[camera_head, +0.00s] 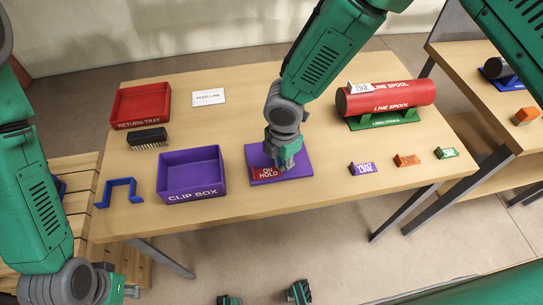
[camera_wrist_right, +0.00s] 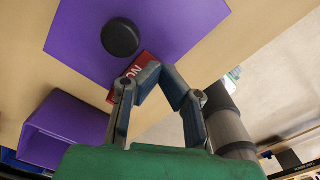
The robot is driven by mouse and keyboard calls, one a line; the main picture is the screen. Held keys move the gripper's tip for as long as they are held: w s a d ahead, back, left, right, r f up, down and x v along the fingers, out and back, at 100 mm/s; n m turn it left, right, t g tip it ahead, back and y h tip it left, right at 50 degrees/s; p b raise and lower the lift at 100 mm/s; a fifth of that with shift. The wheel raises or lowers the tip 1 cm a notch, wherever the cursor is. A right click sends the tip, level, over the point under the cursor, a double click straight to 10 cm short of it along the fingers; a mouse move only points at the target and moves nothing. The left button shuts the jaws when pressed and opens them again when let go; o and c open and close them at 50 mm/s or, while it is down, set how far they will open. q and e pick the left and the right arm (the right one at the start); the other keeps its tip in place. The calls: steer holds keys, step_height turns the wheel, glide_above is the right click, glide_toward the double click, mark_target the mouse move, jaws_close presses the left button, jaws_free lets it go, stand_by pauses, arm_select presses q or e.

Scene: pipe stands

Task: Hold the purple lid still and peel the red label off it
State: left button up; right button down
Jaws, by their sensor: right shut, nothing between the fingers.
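The purple lid (camera_head: 296,167) lies flat on the wooden table; in the right wrist view its purple face (camera_wrist_right: 165,22) carries a round black knob (camera_wrist_right: 120,38). The red label (camera_head: 265,174), marked ON HOLD, is at the lid's near left corner. It also shows in the right wrist view (camera_wrist_right: 127,72), partly hidden by my fingers. My right gripper (camera_head: 284,163) is over the lid beside the label; in the right wrist view its fingertips (camera_wrist_right: 154,70) are together and empty. My left gripper (camera_head: 131,291) is at the lower left, away from the lid; its fingers are unclear.
A purple clip box (camera_head: 193,195) stands left of the lid, with a blue bracket (camera_head: 120,192) further left. A red return tray (camera_head: 141,119) and a black brush (camera_head: 148,138) are behind. A red spool (camera_head: 388,105) and several small tags, including a purple one (camera_head: 362,169), are right.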

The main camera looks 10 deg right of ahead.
steer(key=shift+f+b, duration=0.8)
steer(key=shift+f, duration=0.5)
steer(key=d+r+n+p, duration=0.3)
steer(key=r+n+p, duration=0.35)
steer(key=r, duration=0.45)
steer(key=b, duration=0.5)
glide_above(292, 171)
steer(key=shift+m, duration=0.25)
step_height(292, 171, down, 6)
steer(key=shift+f, duration=0.1)
steer(key=shift+f+b, duration=1.5)
steer(key=shift+f, duration=0.9)
stand_by(0.9)
